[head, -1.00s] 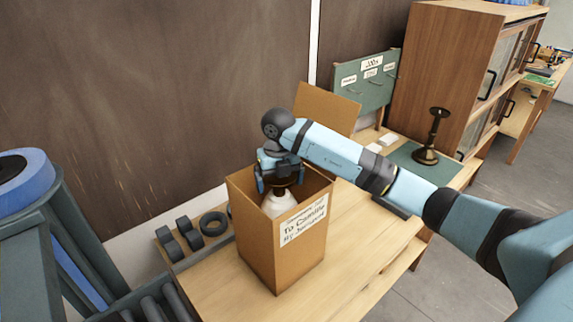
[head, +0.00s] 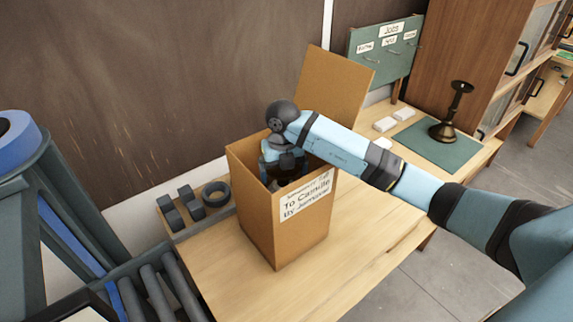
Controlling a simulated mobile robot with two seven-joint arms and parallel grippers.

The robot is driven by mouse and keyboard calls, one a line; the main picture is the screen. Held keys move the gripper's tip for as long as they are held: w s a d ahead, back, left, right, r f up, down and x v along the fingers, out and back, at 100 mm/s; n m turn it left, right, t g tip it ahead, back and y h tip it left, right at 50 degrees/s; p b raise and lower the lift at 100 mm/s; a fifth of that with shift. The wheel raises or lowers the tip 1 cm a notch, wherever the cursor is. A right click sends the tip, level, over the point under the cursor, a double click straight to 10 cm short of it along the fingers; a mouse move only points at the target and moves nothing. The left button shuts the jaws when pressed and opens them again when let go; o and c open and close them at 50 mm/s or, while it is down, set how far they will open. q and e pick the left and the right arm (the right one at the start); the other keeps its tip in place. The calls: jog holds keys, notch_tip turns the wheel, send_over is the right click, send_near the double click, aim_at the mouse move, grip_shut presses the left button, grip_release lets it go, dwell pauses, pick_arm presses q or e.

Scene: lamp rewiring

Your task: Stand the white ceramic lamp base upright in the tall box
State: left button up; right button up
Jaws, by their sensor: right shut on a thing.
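The tall cardboard box (head: 262,225) stands open on the wooden table, with a written label (head: 307,197) on its side. My right arm reaches over its right rim. My right gripper (head: 284,178) is down inside the box mouth, shut on the lamp base, and its fingertips are mostly hidden by the walls. The white ceramic lamp base is hidden inside the box, so I cannot tell whether it is upright or touches the bottom. My left gripper is not in view.
The table front (head: 350,240) is clear.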

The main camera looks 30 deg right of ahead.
jog(key=shift+r, duration=0.15)
jog(key=shift+a, duration=0.2)
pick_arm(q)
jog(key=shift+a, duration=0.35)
pick_arm(e)
jog(key=shift+s+a, duration=0.1)
jog(key=o, duration=1.4)
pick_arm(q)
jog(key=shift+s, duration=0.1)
pick_arm(e)
jog(key=shift+o, duration=0.2)
